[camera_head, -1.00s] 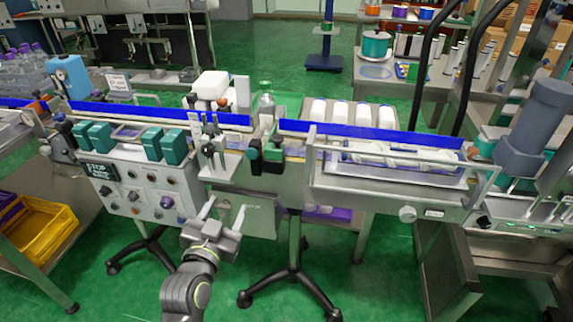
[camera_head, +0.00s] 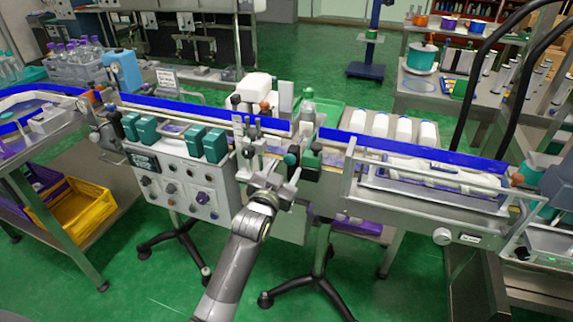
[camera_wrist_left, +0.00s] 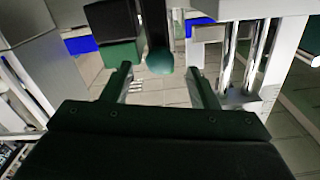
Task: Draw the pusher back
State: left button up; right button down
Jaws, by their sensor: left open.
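The sleeve applicator stands mid-bench in the head view. A rounded teal knob (camera_head: 291,158) shows on its front, and I take it to be the pusher's handle. My left gripper (camera_head: 281,174) is just in front of and below it, open and empty. In the left wrist view the teal knob (camera_wrist_left: 159,61) sits at the end of a dark rod, between and a little beyond the two open fingers. I cannot tell whether a finger touches it. The rest of the pusher is hidden behind the machine's front parts. My right gripper is not in view.
A control box (camera_head: 185,185) with green blocks on top stands left of my gripper. A steel guard frame (camera_head: 430,205) over a conveyor with white bottles is to the right. A pale upright (camera_wrist_left: 270,60) stands close on the right in the left wrist view.

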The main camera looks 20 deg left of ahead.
pick_arm(q)
jog(key=shift+w, duration=1.3)
grip_shut()
